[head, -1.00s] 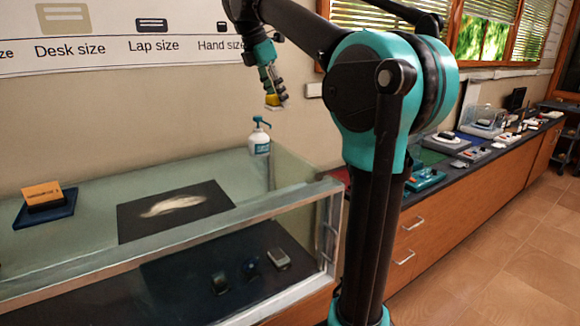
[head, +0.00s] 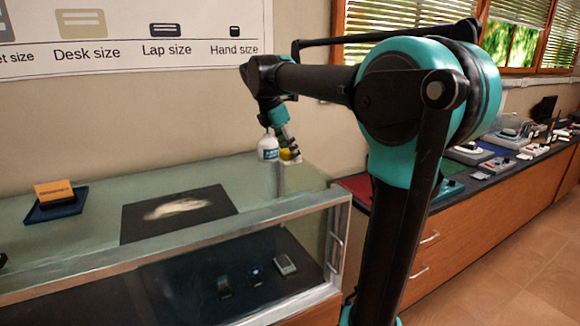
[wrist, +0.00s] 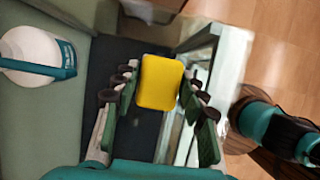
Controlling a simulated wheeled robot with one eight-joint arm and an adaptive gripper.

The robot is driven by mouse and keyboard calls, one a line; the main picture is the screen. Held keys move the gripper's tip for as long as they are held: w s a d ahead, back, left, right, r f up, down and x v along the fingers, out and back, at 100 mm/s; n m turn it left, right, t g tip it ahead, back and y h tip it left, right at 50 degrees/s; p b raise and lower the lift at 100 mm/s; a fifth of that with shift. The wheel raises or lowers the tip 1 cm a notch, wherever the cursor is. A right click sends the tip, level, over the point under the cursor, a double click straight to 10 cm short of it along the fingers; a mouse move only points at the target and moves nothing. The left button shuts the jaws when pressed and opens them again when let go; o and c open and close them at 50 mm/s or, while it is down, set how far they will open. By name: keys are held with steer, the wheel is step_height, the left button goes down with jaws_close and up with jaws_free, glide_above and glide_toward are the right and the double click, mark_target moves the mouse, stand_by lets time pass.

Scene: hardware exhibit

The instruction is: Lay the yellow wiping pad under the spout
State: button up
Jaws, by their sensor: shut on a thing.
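The yellow wiping pad (wrist: 160,82) is held between the fingers of my gripper (head: 289,150), which is shut on it. In the head view the yellow pad (head: 287,154) is a small patch at the fingertips, just right of the white pump bottle (head: 268,149). The bottle stands upright near the back right of the glass case. My wrist hides its pump top and spout in the head view. In the wrist view the white bottle (wrist: 32,52) with a teal band is at the left, apart from the pad. The pad seems to be above the case top.
The glass display case (head: 80,220) has a dark mat (head: 215,212) with a pale smear on top. An orange block (head: 53,190) sits on a blue tray (head: 57,210) at the left. A wooden counter (head: 480,225) with exhibits runs along the right.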

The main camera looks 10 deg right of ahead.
mark_target(290, 177)
steer(key=shift+f, duration=2.55)
steer(key=shift+f, duration=0.1)
steer(key=o, duration=1)
steer(key=v, duration=1.2)
